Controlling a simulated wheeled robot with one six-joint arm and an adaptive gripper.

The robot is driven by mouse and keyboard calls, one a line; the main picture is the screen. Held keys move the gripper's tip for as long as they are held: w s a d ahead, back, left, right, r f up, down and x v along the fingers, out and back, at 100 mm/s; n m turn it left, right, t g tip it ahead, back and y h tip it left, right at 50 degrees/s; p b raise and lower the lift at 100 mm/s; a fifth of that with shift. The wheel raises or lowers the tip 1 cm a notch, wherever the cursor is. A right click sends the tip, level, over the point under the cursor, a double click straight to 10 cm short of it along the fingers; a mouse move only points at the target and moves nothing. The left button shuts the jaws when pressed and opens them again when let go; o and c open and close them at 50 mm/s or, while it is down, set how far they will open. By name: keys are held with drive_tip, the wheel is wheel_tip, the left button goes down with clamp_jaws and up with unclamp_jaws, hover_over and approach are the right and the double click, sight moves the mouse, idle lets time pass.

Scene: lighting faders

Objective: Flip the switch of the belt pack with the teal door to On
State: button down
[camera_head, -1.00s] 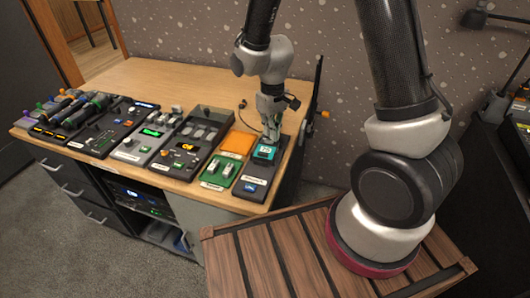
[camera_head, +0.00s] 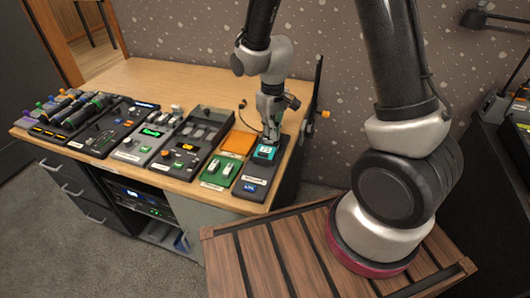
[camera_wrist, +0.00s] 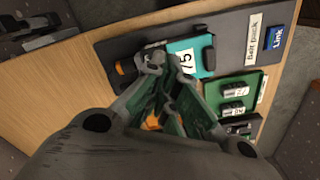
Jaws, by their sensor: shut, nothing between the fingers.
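The belt pack (camera_head: 252,187) is a dark grey panel at the right end of the row on the desk. It carries a teal door (camera_head: 265,152), which also shows in the wrist view (camera_wrist: 203,46) beside a white number label. A "Belt pack" label (camera_wrist: 253,37) and a blue "Link" tag (camera_wrist: 278,38) lie toward its end. My gripper (camera_head: 271,139) is shut and empty, pointing down at the far end of the teal door. In the wrist view its fingertips (camera_wrist: 156,60) overlap the door's left edge; contact cannot be told. I cannot make out the switch or its position.
A green panel (camera_head: 211,184) with two white-labelled switches sits left of the belt pack, with an orange pad (camera_head: 238,142) behind it. Several dark control panels fill the desk's front further left. The desk (camera_head: 170,83) behind them is clear.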

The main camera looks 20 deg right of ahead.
sight(271, 141)
drive_tip(key=shift+f, duration=1.05)
idle(0.7)
drive_tip(key=shift+r, duration=3.5)
drive_tip(key=s+d+r+m+t, duration=0.2)
drive_tip(key=s+d+r, duration=0.5)
drive_tip(key=s+r, duration=0.2)
drive_tip(key=s+d+r+m+t, duration=0.2)
drive_tip(key=s+d+r, duration=0.6)
drive_tip(key=s+r, duration=0.2)
wheel_tip(271, 141, up, 3)
drive_tip(key=shift+f+m, duration=0.1)
drive_tip(key=shift+m, duration=0.3)
